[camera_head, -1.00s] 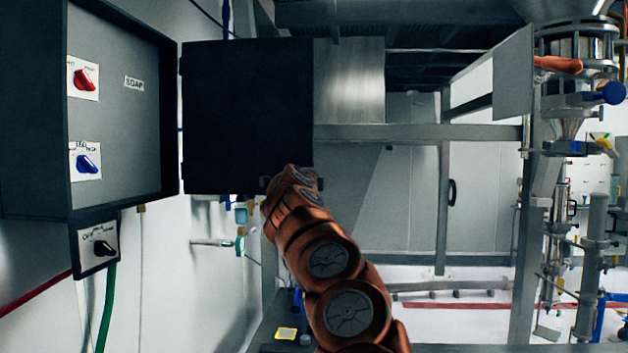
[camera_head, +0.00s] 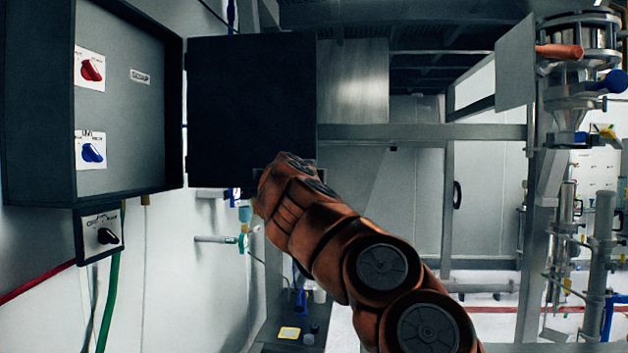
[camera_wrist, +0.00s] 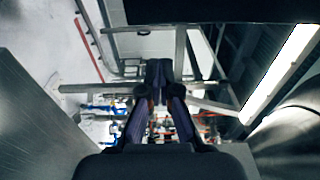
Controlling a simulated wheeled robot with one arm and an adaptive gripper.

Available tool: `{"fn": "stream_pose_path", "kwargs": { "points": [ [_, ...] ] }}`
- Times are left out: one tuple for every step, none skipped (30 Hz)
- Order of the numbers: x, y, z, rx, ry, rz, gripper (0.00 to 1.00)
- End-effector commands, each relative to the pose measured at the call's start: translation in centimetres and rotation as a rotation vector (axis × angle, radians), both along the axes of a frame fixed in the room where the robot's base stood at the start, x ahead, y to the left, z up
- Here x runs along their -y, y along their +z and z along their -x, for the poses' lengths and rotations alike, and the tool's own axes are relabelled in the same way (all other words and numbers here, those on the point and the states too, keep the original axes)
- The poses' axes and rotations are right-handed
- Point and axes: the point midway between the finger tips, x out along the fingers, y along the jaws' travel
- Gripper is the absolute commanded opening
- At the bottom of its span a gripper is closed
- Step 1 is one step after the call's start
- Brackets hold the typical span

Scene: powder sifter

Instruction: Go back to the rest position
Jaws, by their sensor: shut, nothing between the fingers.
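My gripper (camera_wrist: 158,72) shows in the wrist view with its two fingers meeting at the tips, shut and empty. Nothing is near the fingertips there; metal frames and pipework show beyond them. In the head view my orange arm rises from the bottom right toward the middle, and its end lies in front of the lower edge of the open black cabinet door (camera_head: 250,105). The gripper itself is hidden in the head view.
An open control cabinet (camera_head: 128,30) with a red knob (camera_head: 91,70) and a blue knob (camera_head: 91,152) is at left. A small switch box (camera_head: 100,234) hangs below it. The sifter column (camera_head: 575,95) stands at right. A low bench (camera_head: 290,336) is beneath.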

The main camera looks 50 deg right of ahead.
Motion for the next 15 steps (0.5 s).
{"fn": "stream_pose_path", "kwargs": {
  "points": [
    [-0.7, -0.1, 0.3, 0.001, 0.004, 0.002, 0.0],
    [-1.1, -0.1, 0.5, 0.001, 0.005, 0.002, 0.0],
    [-1.6, -0.2, 0.8, 0.0, 0.005, 0.002, 0.0],
    [-1.9, -0.2, 1.0, -0.001, 0.004, 0.002, 0.0],
    [-2.1, -0.2, 1.3, 0.0, 0.003, 0.001, 0.0],
    [-2.5, -0.1, 1.6, 0.0, 0.003, 0.001, 0.0],
    [-2.8, -0.1, 1.7, 0.0, 0.004, 0.001, 0.0],
    [-3.0, -0.1, 1.9, 0.001, 0.004, 0.0, 0.0],
    [-3.3, -0.1, 2.1, 0.001, 0.004, 0.0, 0.0],
    [-3.5, -0.1, 2.2, 0.001, 0.003, 0.0, 0.0],
    [-3.7, -0.1, 2.3, 0.0, 0.003, 0.0, 0.0],
    [-3.9, -0.1, 2.4, 0.0, 0.002, -0.001, 0.0],
    [-4.0, -0.1, 2.5, -0.001, 0.002, 0.0, 0.0],
    [-4.1, -0.1, 2.5, -0.001, 0.001, 0.0, 0.0],
    [-4.2, -0.1, 2.6, -0.001, 0.001, 0.0, 0.0]
  ]
}}
